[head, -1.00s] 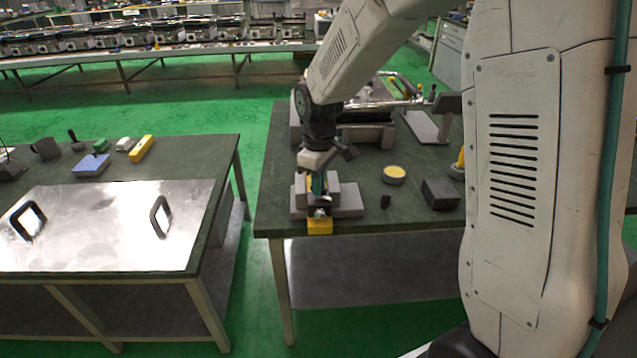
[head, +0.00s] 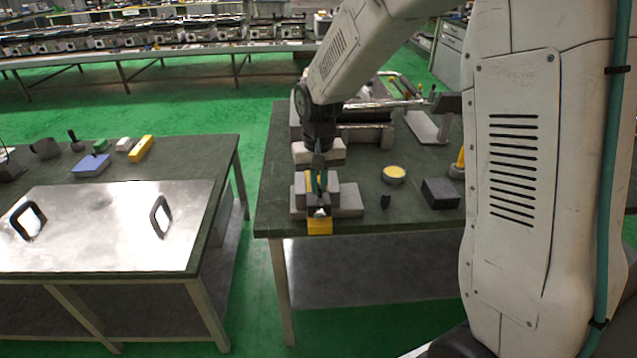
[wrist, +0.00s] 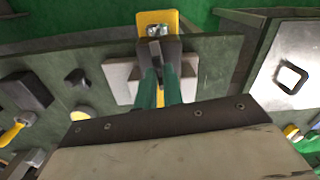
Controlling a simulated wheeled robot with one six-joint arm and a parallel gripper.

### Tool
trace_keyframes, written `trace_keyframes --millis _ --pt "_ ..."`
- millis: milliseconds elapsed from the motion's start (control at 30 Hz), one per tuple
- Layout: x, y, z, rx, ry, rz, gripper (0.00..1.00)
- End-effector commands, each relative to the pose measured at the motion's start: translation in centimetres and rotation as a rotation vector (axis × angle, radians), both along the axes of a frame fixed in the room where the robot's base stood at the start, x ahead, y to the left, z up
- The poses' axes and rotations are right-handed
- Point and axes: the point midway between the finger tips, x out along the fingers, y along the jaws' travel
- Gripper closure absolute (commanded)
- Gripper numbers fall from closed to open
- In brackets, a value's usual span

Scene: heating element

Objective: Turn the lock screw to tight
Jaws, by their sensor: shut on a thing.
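The lock screw's shiny metal end (wrist: 153,30) shows at the yellow block (wrist: 157,18) on the front of a grey fixture. In the head view the yellow block (head: 319,228) projects over the table's front edge, with the screw's metal part (head: 319,212) just above it. My gripper (wrist: 157,58) points at the fixture, its two green fingers close together around a small dark part of the screw just behind the metal end. In the head view my gripper (head: 318,190) comes down over the fixture (head: 347,203). The fingers partly hide the grip and the screw's turn angle.
On the same dark green table (head: 400,217) are a dark block (head: 440,194), a small dark piece (head: 386,201) and a round yellow-topped tin (head: 394,174), right of the fixture. Another table with a metal plate (head: 100,230) stands left, across a gap of green floor.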

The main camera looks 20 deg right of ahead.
Motion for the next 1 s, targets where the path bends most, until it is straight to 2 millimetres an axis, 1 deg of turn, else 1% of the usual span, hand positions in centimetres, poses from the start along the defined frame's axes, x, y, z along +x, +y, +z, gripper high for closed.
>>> trace_keyframes --millis 200,400,867,900,967,1000 --pt "0.0 0.04 0.03 0.001 0.0 -0.103 1.0" --pt "0.0 0.04 0.03 0.001 0.0 -0.151 1.0" --pt "0.0 0.06 0.03 0.001 0.0 -0.164 1.0" --pt "0.0 0.06 0.03 0.001 0.0 -0.164 0.88" --pt "0.0 0.06 0.03 0.001 0.0 -0.164 0.72" --pt "0.0 0.05 0.02 0.001 0.0 -0.163 0.69"
